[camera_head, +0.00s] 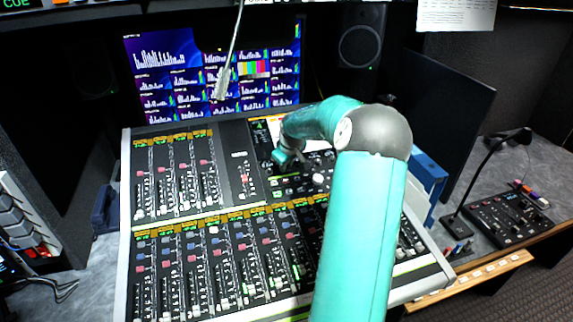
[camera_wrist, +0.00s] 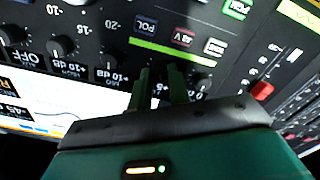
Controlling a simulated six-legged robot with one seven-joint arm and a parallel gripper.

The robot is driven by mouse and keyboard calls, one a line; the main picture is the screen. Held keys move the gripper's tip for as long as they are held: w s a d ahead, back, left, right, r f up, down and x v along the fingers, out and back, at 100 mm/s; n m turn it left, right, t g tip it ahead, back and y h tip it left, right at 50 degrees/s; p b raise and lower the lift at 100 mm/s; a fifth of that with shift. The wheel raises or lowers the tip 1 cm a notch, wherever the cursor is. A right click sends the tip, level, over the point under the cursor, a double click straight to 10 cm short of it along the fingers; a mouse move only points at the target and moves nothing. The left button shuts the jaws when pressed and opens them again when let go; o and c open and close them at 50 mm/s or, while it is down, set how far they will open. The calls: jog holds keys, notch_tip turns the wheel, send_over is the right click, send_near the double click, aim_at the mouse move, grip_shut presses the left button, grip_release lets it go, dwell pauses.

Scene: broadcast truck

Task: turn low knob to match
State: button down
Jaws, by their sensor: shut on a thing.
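My gripper (camera_wrist: 161,76) has its two dark fingers against the console panel in the wrist view, shut on the low knob, which the fingers mostly hide. Its pointer and label cannot be read. Other black knobs stand in the same row: one (camera_wrist: 105,73) just left of the fingers and another (camera_wrist: 57,46) farther left, with upside-down dB markings. In the head view my gripper (camera_head: 284,162) is small and reaches the upper right part of the mixing console (camera_head: 238,160), partly hidden by my teal arm.
Lit buttons marked POL (camera_wrist: 145,24) and 48V (camera_wrist: 182,38) sit close to the fingers, with a red fader cap (camera_wrist: 262,90) to the right. Behind the console is a monitor wall (camera_head: 210,75). A gooseneck microphone panel (camera_head: 507,215) stands at the right.

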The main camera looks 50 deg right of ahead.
dwell(0.4)
jog(key=c, duration=1.3)
grip_release()
jog(key=v, duration=1.3)
jog(key=shift+s+a+r, duration=0.1)
jog(key=shift+r, duration=0.3)
jog(key=shift+s, duration=0.1)
